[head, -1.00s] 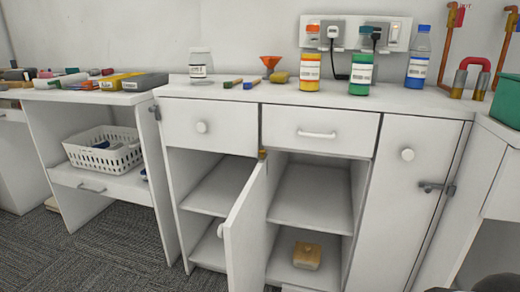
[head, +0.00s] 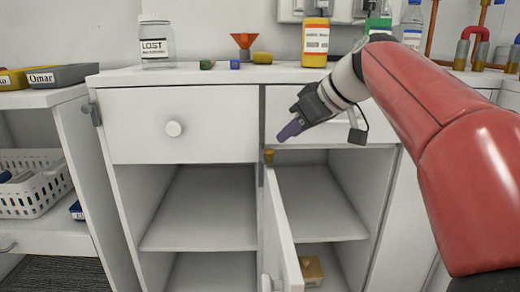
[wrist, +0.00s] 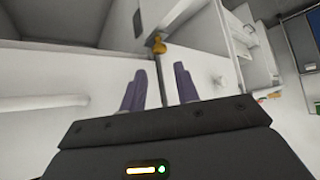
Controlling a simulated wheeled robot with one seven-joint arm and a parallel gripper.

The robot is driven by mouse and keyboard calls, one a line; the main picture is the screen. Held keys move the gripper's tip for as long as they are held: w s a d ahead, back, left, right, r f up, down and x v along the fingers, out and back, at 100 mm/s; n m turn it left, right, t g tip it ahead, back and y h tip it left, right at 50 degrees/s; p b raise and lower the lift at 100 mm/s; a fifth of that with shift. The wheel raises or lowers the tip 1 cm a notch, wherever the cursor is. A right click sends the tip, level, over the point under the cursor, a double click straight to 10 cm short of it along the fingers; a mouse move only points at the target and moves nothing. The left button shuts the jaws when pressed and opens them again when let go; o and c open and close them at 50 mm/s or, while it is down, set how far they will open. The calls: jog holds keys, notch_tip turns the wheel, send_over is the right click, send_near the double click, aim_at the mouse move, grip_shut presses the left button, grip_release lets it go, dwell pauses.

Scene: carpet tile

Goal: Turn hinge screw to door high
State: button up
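The brass hinge screw (head: 268,156) sits at the top of the cabinet's middle post, just above the open door (head: 281,225). It also shows in the wrist view as a gold knob (wrist: 157,43) beyond my fingertips. The door stands swung outward, nearly edge-on to the head camera. My gripper (head: 289,131) is above and to the right of the screw in the head view. In the wrist view its two purple fingers (wrist: 158,82) are apart with nothing between them. The screw lies ahead of the gap, not touched.
The drawer (head: 185,125) with a round knob is at left. On the counter are a LOST jar (head: 157,42), an orange funnel (head: 243,44) and bottles (head: 315,40). A wooden block (head: 312,270) lies low inside the cabinet. The shelf left of the door is bare.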

aim_at(270, 151)
jog(key=b+x, duration=0.1)
jog(key=x, duration=0.5)
jog(key=shift+w+a+f, duration=0.15)
jog(key=shift+f, duration=0.25)
grip_shut()
